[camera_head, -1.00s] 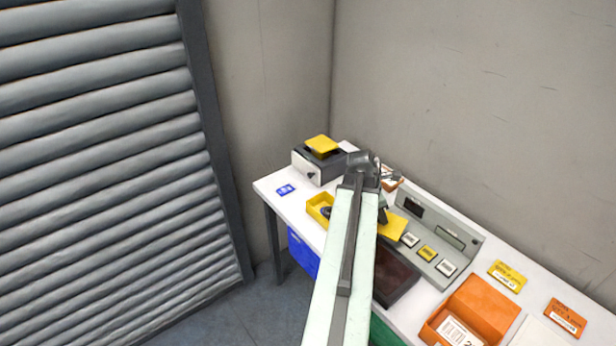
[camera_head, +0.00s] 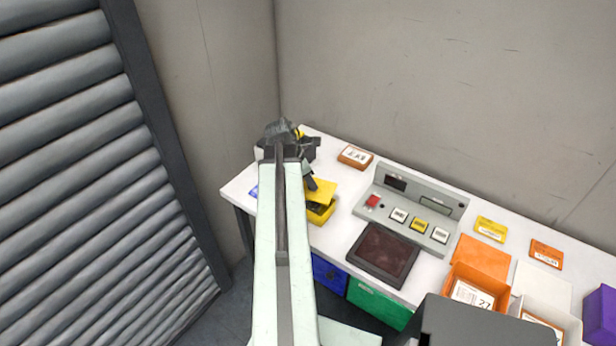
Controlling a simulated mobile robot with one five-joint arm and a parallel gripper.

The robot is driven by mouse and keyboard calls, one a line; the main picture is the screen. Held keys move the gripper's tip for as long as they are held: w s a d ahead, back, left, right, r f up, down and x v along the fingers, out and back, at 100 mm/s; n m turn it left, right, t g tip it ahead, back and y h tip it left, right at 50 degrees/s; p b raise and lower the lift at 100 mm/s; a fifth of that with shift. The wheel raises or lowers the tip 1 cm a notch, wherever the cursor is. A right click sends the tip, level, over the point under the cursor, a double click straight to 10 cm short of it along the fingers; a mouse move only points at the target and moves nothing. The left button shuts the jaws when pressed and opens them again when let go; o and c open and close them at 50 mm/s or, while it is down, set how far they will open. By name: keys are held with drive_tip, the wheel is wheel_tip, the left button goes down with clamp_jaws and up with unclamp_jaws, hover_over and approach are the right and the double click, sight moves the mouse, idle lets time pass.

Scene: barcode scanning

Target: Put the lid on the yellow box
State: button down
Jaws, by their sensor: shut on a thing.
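The yellow lid (camera_head: 322,190) is a flat plate held at the tip of my arm, at the left part of the white table. My gripper (camera_head: 311,183) is shut on it. The open yellow box (camera_head: 321,214) shows just below and in front of the lid, which overlaps its back part in the picture. I cannot tell whether lid and box touch. My arm hides the left side of both.
A grey panel with buttons (camera_head: 413,207) and a dark red pad (camera_head: 383,253) lie to the right. Beyond stand an orange box (camera_head: 481,262), a white box (camera_head: 556,318) and a purple box (camera_head: 601,316). My arm mostly hides a dark device at back left.

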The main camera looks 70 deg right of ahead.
sight(307, 188)
drive_tip(key=shift+w+d+r+m+p, duration=0.15)
drive_tip(key=shift+r+m+p, duration=0.05)
drive_tip(key=shift+r+m, duration=0.2)
drive_tip(key=shift+w+d+r+m+p, duration=0.1)
drive_tip(key=shift+r+m+p, duration=0.05)
drive_tip(key=shift+r+m, duration=0.25)
drive_tip(key=shift+r+m+g+y, duration=0.1)
drive_tip(key=shift+m+g+y, duration=0.2)
drive_tip(key=shift+m+y, duration=0.1)
drive_tip(key=shift+a, duration=0.15)
wheel_tip(307, 188, down, 7)
drive_tip(key=b, duration=0.6)
drive_tip(key=shift+s+r, duration=0.1)
drive_tip(key=shift+r, duration=0.1)
drive_tip(key=shift+s+f+b, duration=0.1)
drive_tip(key=shift+f+b, duration=0.1)
drive_tip(key=shift+b, duration=0.2)
drive_tip(key=c, duration=1.1)
unclamp_jaws()
